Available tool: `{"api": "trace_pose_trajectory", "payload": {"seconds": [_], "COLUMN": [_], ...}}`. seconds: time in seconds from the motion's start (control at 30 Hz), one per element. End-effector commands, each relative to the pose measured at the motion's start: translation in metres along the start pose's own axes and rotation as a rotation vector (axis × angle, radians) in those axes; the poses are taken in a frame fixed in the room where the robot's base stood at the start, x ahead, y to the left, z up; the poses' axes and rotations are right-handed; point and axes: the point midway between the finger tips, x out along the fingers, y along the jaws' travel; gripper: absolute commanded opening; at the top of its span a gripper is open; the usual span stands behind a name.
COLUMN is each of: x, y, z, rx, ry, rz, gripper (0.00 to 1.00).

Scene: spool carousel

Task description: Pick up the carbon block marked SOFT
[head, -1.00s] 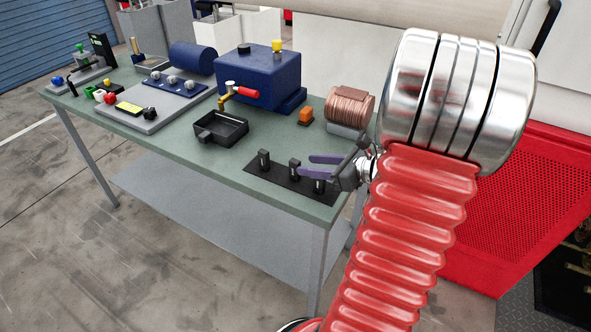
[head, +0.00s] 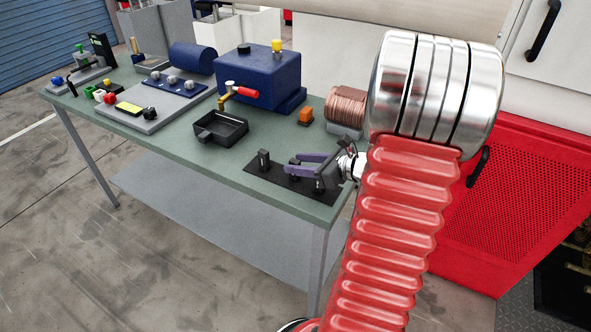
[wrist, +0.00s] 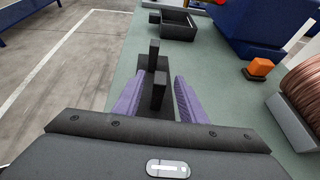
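Several small dark blocks stand upright on a black strip (head: 275,175) at the bench's near right corner. The left block (head: 264,158) stands clear and also shows in the wrist view (wrist: 153,54). My gripper (head: 293,164) has two purple fingers, open, low over the strip around the middle of the row. In the wrist view, a nearer block (wrist: 158,92) stands between the spread fingers, with gaps on both sides. At the right end, my gripper partly covers the row in the head view. No SOFT marking is readable on any block.
A black tray (head: 220,130) and a blue box (head: 258,76) stand behind the strip. An orange block (head: 305,115) and a copper coil (head: 346,106) are close to my arm. Bare green bench top (head: 190,140) lies left of the strip.

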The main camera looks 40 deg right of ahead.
Motion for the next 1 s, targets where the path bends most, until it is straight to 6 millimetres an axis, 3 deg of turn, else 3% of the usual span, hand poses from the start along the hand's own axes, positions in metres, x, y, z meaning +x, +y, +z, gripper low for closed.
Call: {"api": "trace_pose_trajectory", "payload": {"seconds": [0.53,1.0], "x": [-0.0002,-0.0018], "y": [0.0000,-0.0005], "z": [-0.0001,0.0038], "rx": [0.000,-0.001], "ry": [0.000,-0.001], "rz": [0.000,-0.001], "gripper": [0.00,0.00]}}
